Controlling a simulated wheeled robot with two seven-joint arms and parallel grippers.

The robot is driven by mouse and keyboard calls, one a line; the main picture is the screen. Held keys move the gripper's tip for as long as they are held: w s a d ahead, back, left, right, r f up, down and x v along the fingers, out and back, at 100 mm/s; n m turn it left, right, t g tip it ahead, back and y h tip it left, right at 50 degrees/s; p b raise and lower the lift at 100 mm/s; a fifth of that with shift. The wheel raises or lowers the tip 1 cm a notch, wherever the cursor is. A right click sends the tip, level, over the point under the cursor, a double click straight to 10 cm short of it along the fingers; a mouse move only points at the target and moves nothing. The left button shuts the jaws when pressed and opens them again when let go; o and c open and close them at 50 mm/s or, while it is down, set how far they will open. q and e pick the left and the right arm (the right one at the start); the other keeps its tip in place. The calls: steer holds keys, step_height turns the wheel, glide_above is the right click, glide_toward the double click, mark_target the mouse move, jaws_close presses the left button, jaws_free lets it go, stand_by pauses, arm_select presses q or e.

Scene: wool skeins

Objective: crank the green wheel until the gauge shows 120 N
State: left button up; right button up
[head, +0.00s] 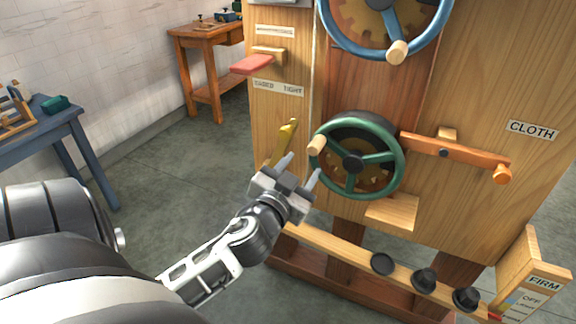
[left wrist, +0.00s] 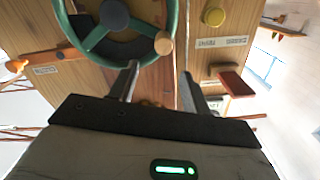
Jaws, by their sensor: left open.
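The green wheel (head: 398,165) is mounted upright on the wooden panel and has a dark hub. Its pale wooden crank knob (head: 317,145) sits at the wheel's left side in the head view. In the left wrist view the green wheel (left wrist: 172,15) and crank knob (left wrist: 164,43) lie just beyond the fingertips. My left gripper (head: 302,168) is open, just below and left of the knob in the head view, with nothing between its fingers (left wrist: 160,72). I see no readable gauge or needle. My right gripper is not in view.
A yellow lever (head: 286,138) stands close to my left gripper. A blue wheel (head: 333,37) is above, a red paddle (head: 251,65) at upper left, and an orange lever (head: 470,156) on the right. A rail with black knobs (head: 424,281) runs below.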

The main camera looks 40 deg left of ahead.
arm_select(q)
steer(key=shift+b+v, duration=0.45)
steer(key=shift+v, duration=2.35)
